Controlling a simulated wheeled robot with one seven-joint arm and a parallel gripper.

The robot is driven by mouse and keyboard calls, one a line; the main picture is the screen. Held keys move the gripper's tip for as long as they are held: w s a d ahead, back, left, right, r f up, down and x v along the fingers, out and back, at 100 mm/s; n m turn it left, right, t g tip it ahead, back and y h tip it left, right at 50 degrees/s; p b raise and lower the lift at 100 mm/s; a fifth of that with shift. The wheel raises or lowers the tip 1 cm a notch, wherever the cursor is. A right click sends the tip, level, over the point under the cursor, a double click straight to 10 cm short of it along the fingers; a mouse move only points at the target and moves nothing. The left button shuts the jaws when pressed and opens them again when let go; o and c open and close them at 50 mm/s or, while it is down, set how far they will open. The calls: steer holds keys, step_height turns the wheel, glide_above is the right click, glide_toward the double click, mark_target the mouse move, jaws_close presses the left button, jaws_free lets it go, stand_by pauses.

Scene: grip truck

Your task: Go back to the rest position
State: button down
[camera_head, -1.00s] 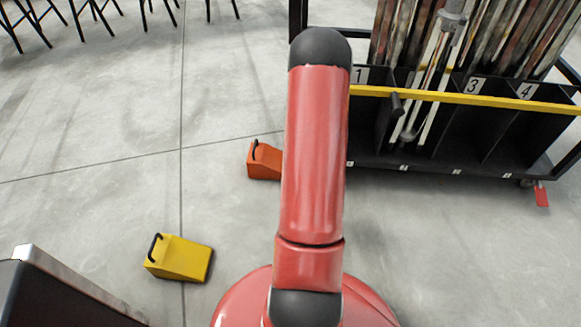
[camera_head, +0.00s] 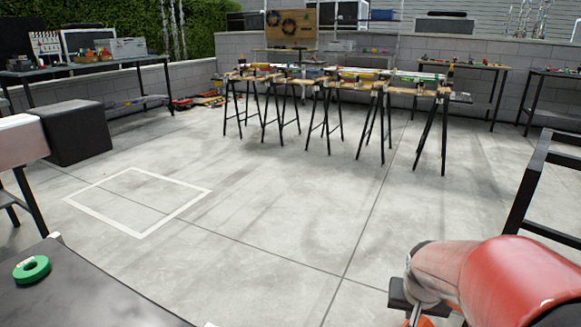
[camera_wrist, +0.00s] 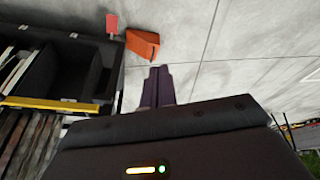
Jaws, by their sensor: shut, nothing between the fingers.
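My gripper (camera_wrist: 158,84) shows in the wrist view with its two dark fingers side by side, shut and empty. They point over the bare concrete floor, close to an orange wedge (camera_wrist: 142,44); I see no contact. In the head view my red arm fills the bottom right corner, and the fingertips cannot be made out there. A bit of orange shows under the arm, partly hidden.
The black cart (camera_wrist: 88,60) with a yellow bar (camera_wrist: 35,103) and poles is left of the fingers in the wrist view. Ahead are trestle tables (camera_head: 340,82), a black box (camera_head: 72,132) and a dark tabletop (camera_head: 85,290) with a green ring (camera_head: 32,269). The middle floor is clear.

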steer(key=s+a+r+n+t+y+p, duration=0.2)
steer(key=s+a+r+n+p, duration=0.1)
steer(key=s+a+r, duration=0.8)
step_height(320, 180, up, 2)
steer(key=a+n, duration=0.1)
steer(key=a, duration=0.1)
steer(key=shift+s+a+r+n, duration=0.15)
steer(key=shift+s+a+n, duration=0.15)
steer(key=shift+a, duration=0.1)
